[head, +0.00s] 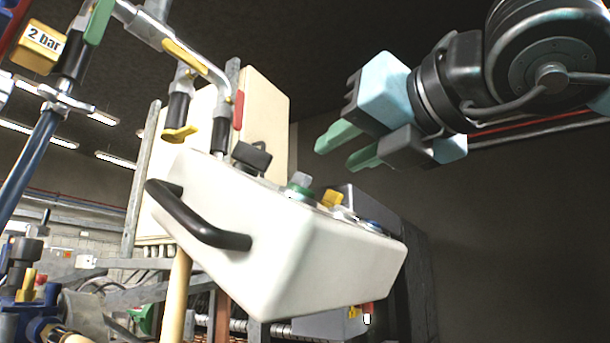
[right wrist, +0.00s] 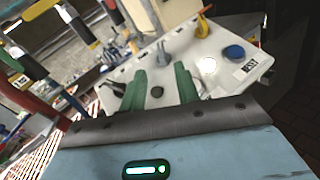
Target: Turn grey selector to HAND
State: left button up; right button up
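The grey selector (head: 301,179) sits on a green collar on the sloping top face of a white control box (head: 275,262). In the right wrist view the grey selector (right wrist: 163,51) stands on the panel beyond my fingertips, roughly in line with the gap between them. My right gripper (head: 333,148) has two green fingers, apart and with nothing between them. It is above and to the right of the selector, not touching it. It also shows in the right wrist view (right wrist: 157,78). I cannot read a HAND mark. My left gripper is not in view.
The box also carries a black knob (head: 251,157), a yellow knob (head: 332,199), a blue button (right wrist: 233,53) and a RESET label (right wrist: 252,68). A black handle (head: 205,230) juts from its side. Pipes with valve levers (head: 180,133) stand at the left.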

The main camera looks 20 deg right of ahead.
aim_at(300, 182)
jog(key=shift+w, duration=0.25)
jog(key=w+p, duration=0.1)
jog(key=w, duration=0.2)
jog(key=w+a, duration=0.1)
jog(key=w, duration=0.1)
jog(key=shift+w+a+p, duration=0.1)
jog(key=shift+w+p, duration=0.25)
jog(key=shift+w, duration=0.05)
jog(key=shift+w+a, duration=0.1)
jog(key=shift+w, duration=0.6)
grip_shut()
